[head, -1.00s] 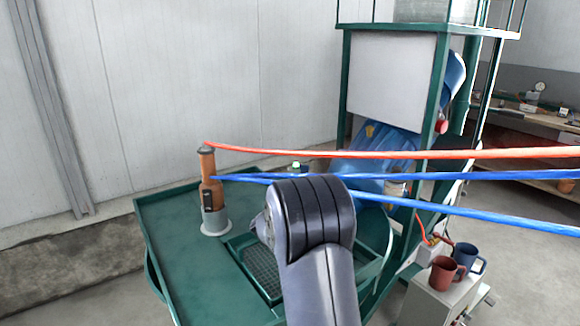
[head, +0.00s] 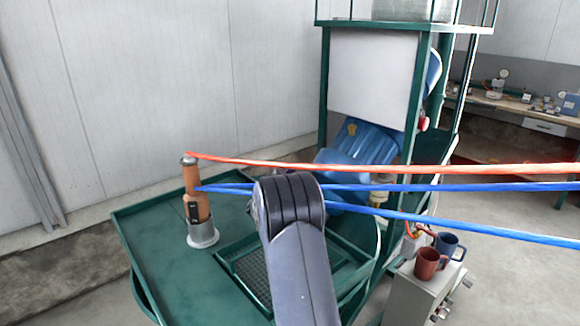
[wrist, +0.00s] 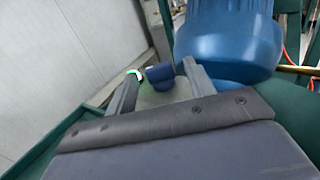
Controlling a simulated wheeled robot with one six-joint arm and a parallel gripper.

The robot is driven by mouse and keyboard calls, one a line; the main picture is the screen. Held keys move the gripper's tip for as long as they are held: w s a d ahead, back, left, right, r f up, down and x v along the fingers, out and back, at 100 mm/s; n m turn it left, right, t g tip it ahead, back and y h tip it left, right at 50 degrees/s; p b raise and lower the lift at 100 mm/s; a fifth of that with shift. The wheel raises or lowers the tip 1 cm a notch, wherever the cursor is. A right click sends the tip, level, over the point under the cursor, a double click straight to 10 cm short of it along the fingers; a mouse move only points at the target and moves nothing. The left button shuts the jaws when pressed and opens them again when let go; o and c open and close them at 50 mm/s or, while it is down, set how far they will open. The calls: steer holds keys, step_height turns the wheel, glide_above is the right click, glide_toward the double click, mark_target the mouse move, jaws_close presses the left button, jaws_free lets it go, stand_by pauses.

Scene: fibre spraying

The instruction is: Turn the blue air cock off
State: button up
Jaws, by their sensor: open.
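In the wrist view my gripper (wrist: 161,71) is open, with its two fingers apart. A small dark blue piece (wrist: 160,77) shows between and beyond the fingertips; it may be the blue air cock, but I cannot tell for sure. No contact with the fingers is clear. A large blue rounded body (wrist: 228,42) is just beyond the right finger. In the head view my arm hides the gripper and the place in front of it. No air cock can be made out there.
A brown bottle-shaped tool (head: 196,203) stands in a grey holder on the green table (head: 160,235). Red (head: 400,168) and blue (head: 480,187) hoses stretch rightward across the view. A red mug (head: 427,264) and blue mug (head: 452,246) stand on a cabinet at right.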

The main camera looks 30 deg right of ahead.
steer(key=shift+p+x, duration=0.3)
steer(key=shift+x, duration=0.9)
steer(key=c, duration=1)
